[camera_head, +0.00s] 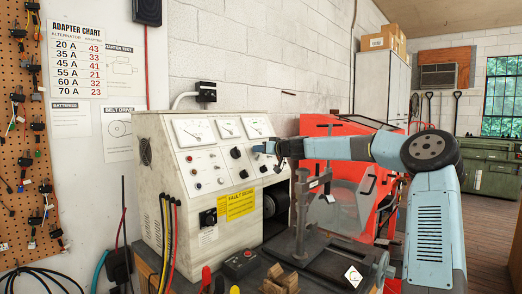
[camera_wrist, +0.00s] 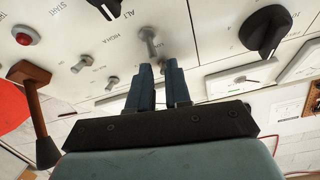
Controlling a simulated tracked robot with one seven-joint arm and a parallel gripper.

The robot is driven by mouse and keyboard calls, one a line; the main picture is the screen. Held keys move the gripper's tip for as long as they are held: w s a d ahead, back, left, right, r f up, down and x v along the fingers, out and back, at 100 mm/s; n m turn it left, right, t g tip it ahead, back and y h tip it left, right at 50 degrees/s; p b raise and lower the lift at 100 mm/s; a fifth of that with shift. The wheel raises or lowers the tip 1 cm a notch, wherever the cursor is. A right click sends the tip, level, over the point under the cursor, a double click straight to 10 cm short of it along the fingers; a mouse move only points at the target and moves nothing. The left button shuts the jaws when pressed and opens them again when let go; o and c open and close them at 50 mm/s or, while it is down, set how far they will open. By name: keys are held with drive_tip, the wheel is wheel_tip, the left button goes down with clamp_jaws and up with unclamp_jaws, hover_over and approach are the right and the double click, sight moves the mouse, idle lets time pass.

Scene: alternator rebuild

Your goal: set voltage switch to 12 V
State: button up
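The pale test bench (camera_head: 160,190) with meters, knobs and switches stands left of centre in the head view. My gripper (camera_head: 262,149) is at the upper right of its panel, below the right-hand meter. In the wrist view my gripper (camera_wrist: 159,68) points at the panel, its two blue fingers close together with a narrow gap. A metal toggle switch (camera_wrist: 149,38) is just beyond the fingertips; I cannot tell whether they touch it. A black rotary knob (camera_wrist: 265,30) is to its right. I cannot make out a 12 V marking, so which control sets voltage is unclear.
Smaller toggles (camera_wrist: 82,63) and a red button (camera_wrist: 27,37) are left of the fingers in the wrist view. A brown lever (camera_wrist: 32,82) with a black end hangs nearby. A clamp stand (camera_head: 304,205) and a red cabinet (camera_head: 335,130) stand near my arm.

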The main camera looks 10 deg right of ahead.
drive_tip(key=shift+o, duration=1.4)
drive_tip(key=shift+r, duration=0.1)
drive_tip(key=shift+a, duration=0.1)
drive_tip(key=shift+v, duration=3.75)
